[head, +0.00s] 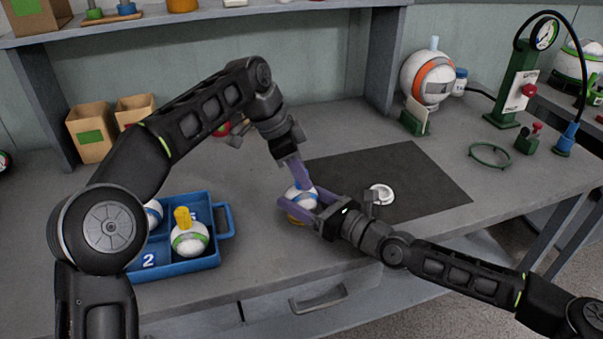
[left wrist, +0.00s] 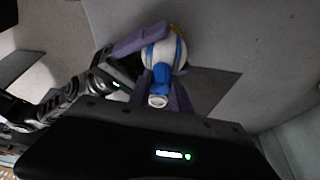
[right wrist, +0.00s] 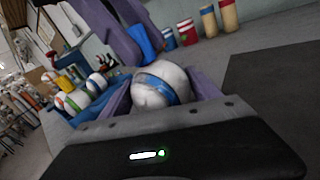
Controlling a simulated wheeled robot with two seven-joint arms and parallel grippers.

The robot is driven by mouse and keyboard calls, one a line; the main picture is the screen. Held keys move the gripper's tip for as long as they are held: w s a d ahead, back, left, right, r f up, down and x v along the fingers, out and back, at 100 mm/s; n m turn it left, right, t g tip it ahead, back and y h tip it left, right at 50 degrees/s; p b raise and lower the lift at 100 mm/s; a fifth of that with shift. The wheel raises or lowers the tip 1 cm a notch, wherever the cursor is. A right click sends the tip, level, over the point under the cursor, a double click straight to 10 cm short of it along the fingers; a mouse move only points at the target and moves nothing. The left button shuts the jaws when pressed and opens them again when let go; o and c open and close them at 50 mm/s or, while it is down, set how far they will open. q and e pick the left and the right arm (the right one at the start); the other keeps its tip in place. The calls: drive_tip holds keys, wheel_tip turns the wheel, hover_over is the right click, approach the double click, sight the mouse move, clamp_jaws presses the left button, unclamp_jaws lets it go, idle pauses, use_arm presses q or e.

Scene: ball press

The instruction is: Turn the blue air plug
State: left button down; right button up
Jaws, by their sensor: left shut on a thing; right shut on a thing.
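A white ball with a blue stripe (head: 298,197) rests on a yellow-orange ring (head: 296,220) at the left edge of the dark mat. My right gripper (head: 311,203) is shut around the ball from the right; the right wrist view shows the ball (right wrist: 160,88) between its purple fingers. My left gripper (head: 297,178) reaches down from above onto the ball's top. In the left wrist view the blue air plug (left wrist: 159,80) sits at the ball, between the purple fingers of the left gripper (left wrist: 162,96), which is shut on it. The fingers partly hide the plug in the head view.
A blue tray (head: 226,222) holds balls, one with a yellow plug (head: 182,217). A dark mat (head: 430,185) carries a white round part (head: 381,194). An orange-striped ball (head: 428,77), a green pump (head: 520,85) and a green ring (head: 490,155) stand to the right.

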use_arm(q)
drive_tip(key=shift+r, duration=0.25)
drive_tip(key=c, duration=1.5)
unclamp_jaws()
drive_tip(key=o, duration=0.3)
drive_tip(key=shift+f, duration=0.15)
drive_tip(key=shift+r, duration=0.3)
drive_tip(key=a, duration=0.4)
drive_tip(key=s+a, duration=0.1)
drive_tip(key=a, duration=0.3)
drive_tip(key=s+a, duration=0.1)
drive_tip(key=a, duration=0.3)
drive_tip(key=shift+s+a+r, duration=0.1)
drive_tip(key=shift+s+r, duration=0.05)
drive_tip(key=shift+r, duration=0.15)
